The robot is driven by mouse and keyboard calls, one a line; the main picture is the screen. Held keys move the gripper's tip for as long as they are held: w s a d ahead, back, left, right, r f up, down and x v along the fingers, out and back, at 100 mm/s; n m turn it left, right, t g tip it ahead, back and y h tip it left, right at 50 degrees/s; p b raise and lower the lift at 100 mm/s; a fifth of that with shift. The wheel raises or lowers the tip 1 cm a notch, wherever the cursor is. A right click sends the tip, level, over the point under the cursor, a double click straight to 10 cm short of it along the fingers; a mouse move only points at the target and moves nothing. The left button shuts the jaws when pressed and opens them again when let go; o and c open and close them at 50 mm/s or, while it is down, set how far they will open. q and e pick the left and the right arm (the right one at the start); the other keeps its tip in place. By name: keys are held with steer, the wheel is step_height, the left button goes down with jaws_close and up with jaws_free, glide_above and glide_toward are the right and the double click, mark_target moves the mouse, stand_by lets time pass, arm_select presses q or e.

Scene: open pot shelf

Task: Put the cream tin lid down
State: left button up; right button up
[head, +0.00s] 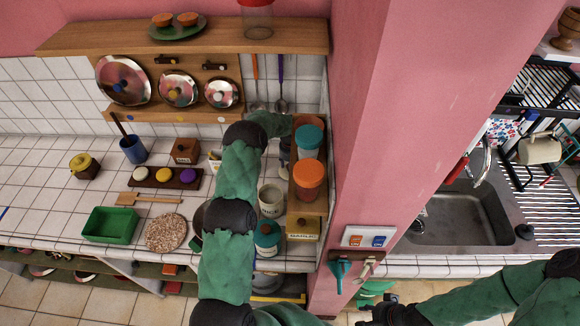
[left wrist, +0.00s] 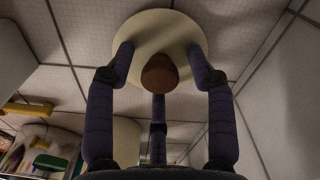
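The cream tin lid (left wrist: 178,33) is a round cream disc with a brown knob (left wrist: 160,73), flat against white tiles in the left wrist view. My left gripper (left wrist: 158,75) has its fingers spread around the knob, with visible gaps between them and it; the fingertips overlap the disc. In the head view the left gripper and the lid are hidden behind my arm and the wooden rack. A cream tin marked RICE (head: 271,201) stands lidless on the counter. My right gripper (head: 377,312) is at the bottom edge, its fingers unclear.
The wooden rack (head: 304,222) with a teal-lidded jar (head: 308,140) and an orange-lidded jar (head: 308,178) stands beside the pink wall (head: 375,120). A teal-lidded tin (head: 267,238) is at the counter's front. Tiles at the counter's left (head: 40,190) are clear.

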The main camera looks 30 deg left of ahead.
arm_select(q)
steer(key=shift+w+r, duration=0.1)
steer(key=shift+r, duration=0.4)
step_height(320, 180, up, 11)
steer(key=shift+r, duration=0.2)
steer(key=shift+f, duration=0.1)
stand_by(0.4)
